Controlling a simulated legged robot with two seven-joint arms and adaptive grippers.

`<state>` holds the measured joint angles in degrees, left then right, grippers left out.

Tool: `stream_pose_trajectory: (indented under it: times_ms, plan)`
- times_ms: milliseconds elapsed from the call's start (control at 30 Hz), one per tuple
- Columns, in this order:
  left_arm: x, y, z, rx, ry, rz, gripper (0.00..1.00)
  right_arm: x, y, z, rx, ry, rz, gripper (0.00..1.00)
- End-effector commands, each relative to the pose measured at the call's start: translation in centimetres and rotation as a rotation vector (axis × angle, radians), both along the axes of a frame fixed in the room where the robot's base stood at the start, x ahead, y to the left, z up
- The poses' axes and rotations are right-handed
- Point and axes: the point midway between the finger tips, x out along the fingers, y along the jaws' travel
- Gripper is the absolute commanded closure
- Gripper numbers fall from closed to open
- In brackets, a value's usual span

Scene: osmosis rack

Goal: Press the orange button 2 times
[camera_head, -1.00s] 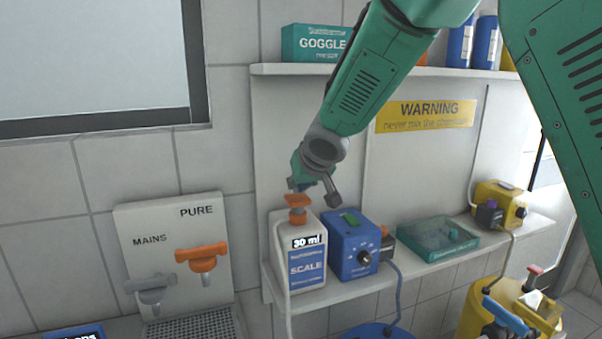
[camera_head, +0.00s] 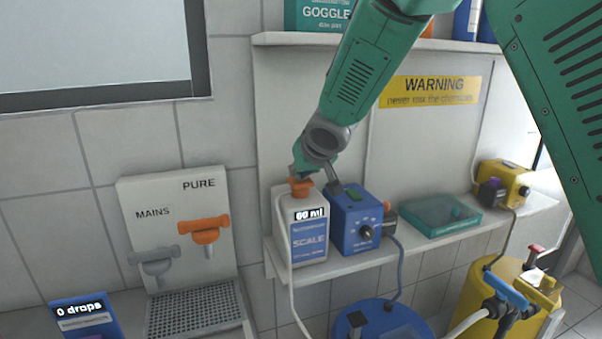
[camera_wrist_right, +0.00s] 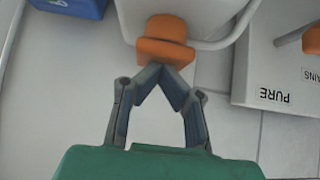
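The orange button (camera_head: 300,187) is the pump top of the white scale bottle (camera_head: 304,228), whose display reads 60 ml. The bottle stands on the shelf beside a blue device. My right gripper (camera_head: 313,178) comes down from above, its tip at the orange button and seemingly touching it. In the right wrist view the orange button (camera_wrist_right: 166,40) lies just beyond the closed fingertips (camera_wrist_right: 164,66), which meet with nothing between them. My left gripper is not in view.
The blue device (camera_head: 355,222) stands close to the bottle's right. A teal box (camera_head: 440,216) and a yellow device (camera_head: 500,186) are farther right on the shelf (camera_head: 345,264). Orange and grey taps (camera_head: 204,230) are at left, above a drain grate (camera_head: 193,312).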

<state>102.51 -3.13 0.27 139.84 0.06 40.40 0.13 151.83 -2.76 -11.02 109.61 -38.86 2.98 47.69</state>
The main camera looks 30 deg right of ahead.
Motion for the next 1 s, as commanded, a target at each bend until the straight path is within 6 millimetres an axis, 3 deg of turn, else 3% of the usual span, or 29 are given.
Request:
stream_pose_trajectory:
  times_ms: [100, 267, 567, 700, 1000]
  plan:
    - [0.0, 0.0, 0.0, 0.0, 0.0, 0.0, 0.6, -0.3, 0.1, -0.7, 0.002, 0.017, -0.001, 1.0]
    - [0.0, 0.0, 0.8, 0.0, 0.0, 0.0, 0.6, -0.2, 0.1, -0.1, 0.003, 0.018, -0.001, 1.0]
    - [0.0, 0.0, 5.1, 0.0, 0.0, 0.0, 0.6, 0.6, -0.1, 4.8, 0.001, 0.004, 0.001, 1.0]
    - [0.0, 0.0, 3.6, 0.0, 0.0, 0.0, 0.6, -2.1, 0.5, 6.7, 0.002, -0.002, 0.001, 1.0]
    - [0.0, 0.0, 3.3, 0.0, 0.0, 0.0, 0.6, -5.5, 1.4, 10.3, 0.001, -0.001, 0.001, 1.0]
